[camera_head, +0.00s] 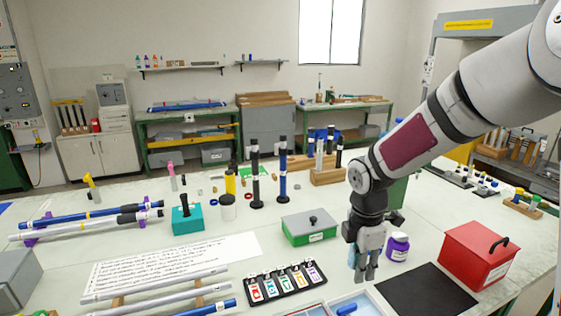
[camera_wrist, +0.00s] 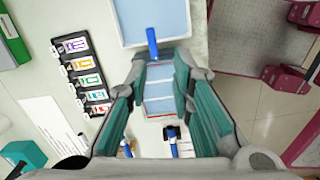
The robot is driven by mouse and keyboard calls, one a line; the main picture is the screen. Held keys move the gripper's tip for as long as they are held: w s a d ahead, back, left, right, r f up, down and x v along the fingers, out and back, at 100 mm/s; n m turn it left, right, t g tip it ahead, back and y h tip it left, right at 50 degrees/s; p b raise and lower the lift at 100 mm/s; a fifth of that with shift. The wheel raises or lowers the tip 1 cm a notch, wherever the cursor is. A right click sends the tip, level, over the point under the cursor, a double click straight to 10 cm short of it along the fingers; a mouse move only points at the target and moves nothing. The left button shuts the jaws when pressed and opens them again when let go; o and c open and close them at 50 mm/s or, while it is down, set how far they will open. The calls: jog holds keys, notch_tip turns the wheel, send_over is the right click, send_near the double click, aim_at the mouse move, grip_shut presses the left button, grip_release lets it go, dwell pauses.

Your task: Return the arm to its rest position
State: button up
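My gripper (camera_head: 365,272) hangs pointing down over the right half of the white workbench (camera_head: 205,248), between the green-and-grey box and the purple jar. In the wrist view my gripper (camera_wrist: 160,75) has its two teal-padded fingers apart, with nothing held between them. Through the gap I see a light-blue-lined tray (camera_wrist: 172,12) and a blue rod piece (camera_wrist: 152,42) lower down. My arm (camera_head: 450,110) reaches in from the upper right, bent down at the wrist.
A green-and-grey box (camera_head: 309,228) stands left of my gripper, a purple jar (camera_head: 398,247) and a red box (camera_head: 478,255) right. A black mat (camera_head: 425,292) and label rack (camera_head: 286,284) lie in front.

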jog(key=s+a+r+m+t, duration=0.1)
jog(key=s+r+m+t, duration=0.4)
jog(key=s+r+m, duration=1.4)
jog(key=s, duration=0.3)
jog(key=shift+a+m+y, duration=0.2)
jog(key=shift+m+y, duration=0.1)
jog(key=shift+y, duration=0.1)
